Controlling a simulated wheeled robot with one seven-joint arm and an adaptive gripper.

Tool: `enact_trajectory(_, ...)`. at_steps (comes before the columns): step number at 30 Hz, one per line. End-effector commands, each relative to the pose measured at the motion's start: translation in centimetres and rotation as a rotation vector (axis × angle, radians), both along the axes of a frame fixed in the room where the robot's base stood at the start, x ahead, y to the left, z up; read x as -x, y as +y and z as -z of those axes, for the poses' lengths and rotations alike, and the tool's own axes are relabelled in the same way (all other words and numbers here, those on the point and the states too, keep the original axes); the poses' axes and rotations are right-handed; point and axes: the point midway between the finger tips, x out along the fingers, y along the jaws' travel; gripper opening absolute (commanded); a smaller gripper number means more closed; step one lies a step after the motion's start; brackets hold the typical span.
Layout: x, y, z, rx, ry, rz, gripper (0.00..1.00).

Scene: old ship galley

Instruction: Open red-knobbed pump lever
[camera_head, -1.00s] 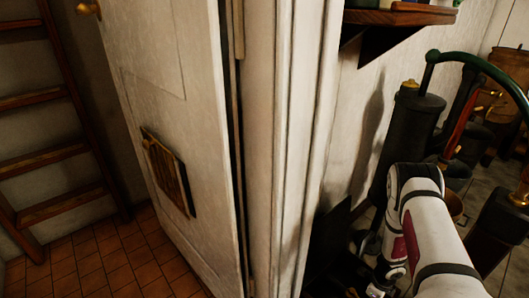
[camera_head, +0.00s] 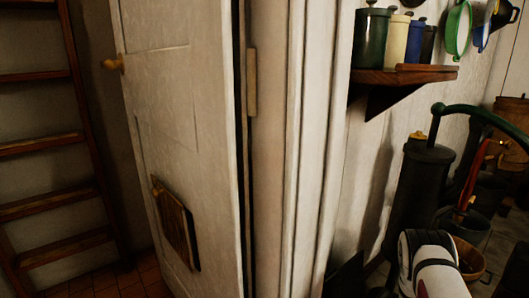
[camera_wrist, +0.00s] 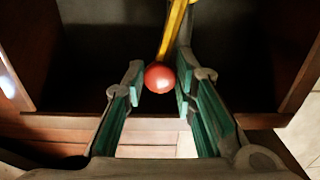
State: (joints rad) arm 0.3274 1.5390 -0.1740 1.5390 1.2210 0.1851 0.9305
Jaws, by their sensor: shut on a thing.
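The red knob (camera_wrist: 159,77) shows in the wrist view at the end of a yellow lever (camera_wrist: 174,28), which runs up and out of the top of the picture. My gripper (camera_wrist: 160,80) has its green-padded fingers on both sides of the knob and is shut on it. Any contact on the finger pads is hard to see. In the head view my white arm reaches down out of the bottom edge, so the gripper and the knob are hidden there.
Brown wooden panels (camera_wrist: 285,45) flank the lever. In the head view a dark pump cylinder (camera_head: 418,195) with a green curved handle (camera_head: 480,110) stands beside my arm. A white door (camera_head: 185,130) and wall fill the middle. A shelf (camera_head: 405,75) holds canisters.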

Motion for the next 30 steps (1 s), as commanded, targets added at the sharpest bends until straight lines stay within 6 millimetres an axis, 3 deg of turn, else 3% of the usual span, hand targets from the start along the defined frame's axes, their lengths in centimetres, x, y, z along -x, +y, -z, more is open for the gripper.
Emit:
enact_trajectory(7, 0.0, -0.1, 0.0, 0.0, 0.0, 0.0, 0.01)
enact_trajectory(15, -1.3, -1.9, 0.0, 0.002, -0.003, -0.001, 0.01)
enact_trajectory(24, -1.6, -2.5, -0.1, 0.005, -0.004, 0.001, 0.01)
enact_trajectory(25, -1.6, -2.5, -0.1, 0.006, -0.004, 0.001, 0.27)
enact_trajectory(29, -1.6, -2.5, -0.1, 0.006, -0.004, 0.001, 0.57)
enact_trajectory(30, -1.6, -2.4, -0.1, 0.005, -0.004, 0.001, 0.57)
